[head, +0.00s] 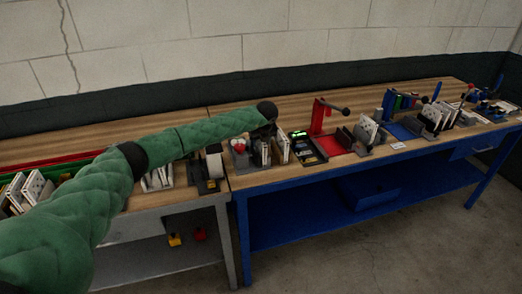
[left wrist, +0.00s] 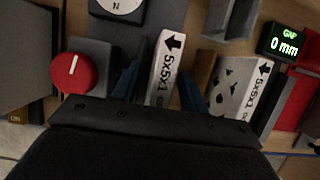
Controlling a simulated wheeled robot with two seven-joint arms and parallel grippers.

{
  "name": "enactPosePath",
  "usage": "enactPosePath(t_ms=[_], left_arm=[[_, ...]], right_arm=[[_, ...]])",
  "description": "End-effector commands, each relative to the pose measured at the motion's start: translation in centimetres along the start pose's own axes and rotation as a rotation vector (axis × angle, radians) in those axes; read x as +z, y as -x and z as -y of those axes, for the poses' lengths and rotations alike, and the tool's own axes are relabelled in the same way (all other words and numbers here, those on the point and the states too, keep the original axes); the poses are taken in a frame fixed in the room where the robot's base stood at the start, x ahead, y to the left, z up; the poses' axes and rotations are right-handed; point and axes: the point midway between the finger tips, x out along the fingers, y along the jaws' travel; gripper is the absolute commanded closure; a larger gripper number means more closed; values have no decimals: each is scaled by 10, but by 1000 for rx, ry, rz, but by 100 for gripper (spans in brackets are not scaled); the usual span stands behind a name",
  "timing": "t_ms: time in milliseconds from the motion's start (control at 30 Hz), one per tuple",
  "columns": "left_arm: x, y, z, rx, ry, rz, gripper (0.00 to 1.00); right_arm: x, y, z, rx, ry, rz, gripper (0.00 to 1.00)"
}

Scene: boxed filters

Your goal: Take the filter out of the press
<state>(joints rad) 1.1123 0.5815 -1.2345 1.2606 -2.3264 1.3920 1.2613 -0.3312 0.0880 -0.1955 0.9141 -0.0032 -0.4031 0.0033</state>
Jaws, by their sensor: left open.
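My left gripper (head: 268,130) reaches over the front of the blue bench. In the left wrist view its two blue fingers (left wrist: 157,88) are apart, one on each side of a white filter (left wrist: 165,68) marked 5x5x1 with a black arrow. The filter stands in a grey fixture (left wrist: 92,52) with a red knob (left wrist: 73,73) and a white dial (left wrist: 120,6), apparently the press. I cannot tell whether the fingers touch the filter. A second white 5x5x1 filter (left wrist: 247,92) stands to the right. My right gripper is out of view.
A green display (left wrist: 284,42) reads GAP 0 mm. A red fixture with a lever (head: 319,118) stands further right on the blue bench (head: 300,173), with more filters (head: 368,132) beyond it. A separate grey bench (head: 150,208) adjoins on the left.

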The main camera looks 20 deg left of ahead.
Motion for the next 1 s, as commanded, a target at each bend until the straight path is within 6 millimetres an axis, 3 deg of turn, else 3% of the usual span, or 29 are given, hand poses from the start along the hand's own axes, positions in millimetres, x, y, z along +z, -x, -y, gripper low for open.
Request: enactPosePath(t_ms=[1000], left_arm=[[-2, -4, 0, 0, 0, 0, 56]], right_arm=[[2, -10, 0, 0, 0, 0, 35]])
